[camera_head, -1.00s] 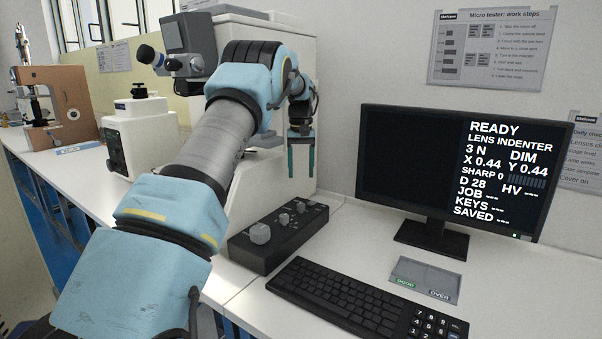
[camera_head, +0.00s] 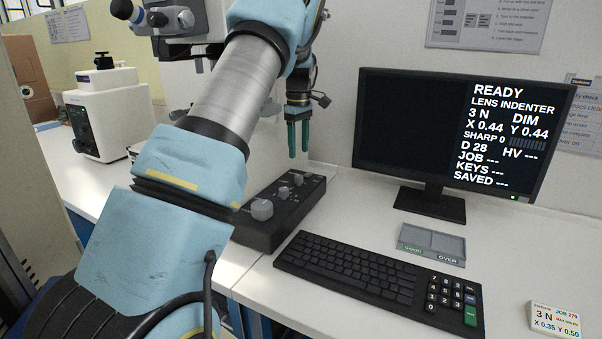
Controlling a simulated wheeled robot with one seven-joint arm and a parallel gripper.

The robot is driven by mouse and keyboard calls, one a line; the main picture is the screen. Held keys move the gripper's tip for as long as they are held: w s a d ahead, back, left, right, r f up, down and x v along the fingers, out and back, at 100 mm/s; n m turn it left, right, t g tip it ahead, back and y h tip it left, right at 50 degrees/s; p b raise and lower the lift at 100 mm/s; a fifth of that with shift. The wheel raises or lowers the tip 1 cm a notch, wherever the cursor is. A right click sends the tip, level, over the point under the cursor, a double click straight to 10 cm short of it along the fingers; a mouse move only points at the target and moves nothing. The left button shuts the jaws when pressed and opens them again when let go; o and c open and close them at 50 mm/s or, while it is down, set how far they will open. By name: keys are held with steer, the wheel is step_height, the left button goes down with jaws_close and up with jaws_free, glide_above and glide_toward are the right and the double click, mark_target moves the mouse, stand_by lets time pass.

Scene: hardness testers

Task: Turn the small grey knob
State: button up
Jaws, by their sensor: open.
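A black control box (camera_head: 268,236) stands on the white bench, left of the keyboard. On its top are a large grey knob (camera_head: 262,210) near the front and smaller grey knobs behind it, one in the middle (camera_head: 284,193) and one farther back (camera_head: 299,179). I cannot tell which of the smaller ones the task means. My gripper (camera_head: 298,150) points down with its two green fingers apart and empty. It appears above the rear end of the box, apart from the knobs. My arm crosses the view and hides part of the box's left side.
A black keyboard (camera_head: 350,275) lies right of the box. A monitor (camera_head: 440,135) behind reads READY, SHARP 0, D 28. A grey two-part tray (camera_head: 432,240) marked GOOD and OVER and a job card (camera_head: 554,320) lie right. A white tester (camera_head: 105,115) stands left.

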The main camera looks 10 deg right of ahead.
mark_target(299, 176)
step_height(299, 176, down, 9)
steer(key=shift+r+p, duration=0.1)
steer(key=shift+p, duration=0.65)
jaws_close()
